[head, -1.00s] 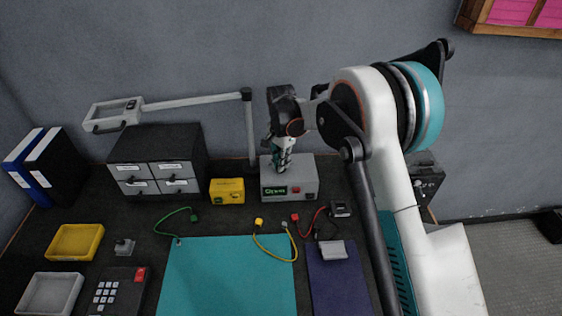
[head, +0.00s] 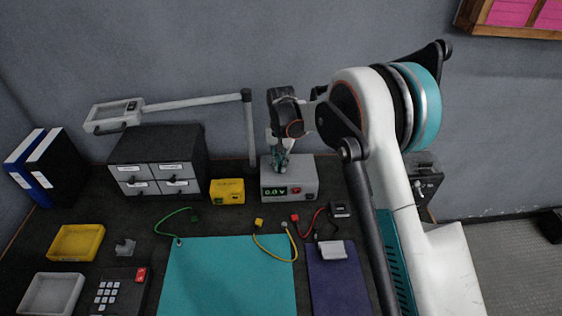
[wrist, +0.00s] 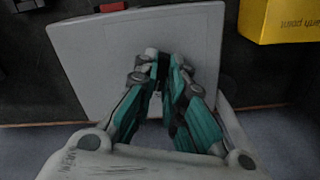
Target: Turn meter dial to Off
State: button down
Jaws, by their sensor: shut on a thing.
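The grey meter box (head: 306,176) stands at the back of the bench with a lit green display (head: 277,191) reading "0.0 V". Its flat top also shows in the wrist view (wrist: 90,60). My gripper (head: 280,168) points down onto the meter's top, and its teal fingers close together there in the wrist view (wrist: 163,58). It is shut on the dial, which the fingers mostly hide; a small pale piece (wrist: 151,51) shows at the fingertips. The dial's pointer and markings cannot be read.
A yellow box (head: 227,192), lettered "earth point" in the wrist view (wrist: 283,22), stands left of the meter. Coloured leads (head: 267,244) and a teal mat (head: 225,280) lie in front.

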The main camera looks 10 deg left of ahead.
jog(key=n, duration=1.3)
jog(key=shift+n+p, duration=0.35)
jog(key=shift+n, duration=0.05)
dwell(0.3)
jog(key=c, duration=1.7)
grip_release()
jog(key=shift+o, duration=0.2)
notch_tip(320, 180, up, 12)
jog(key=shift+w+d, duration=0.1)
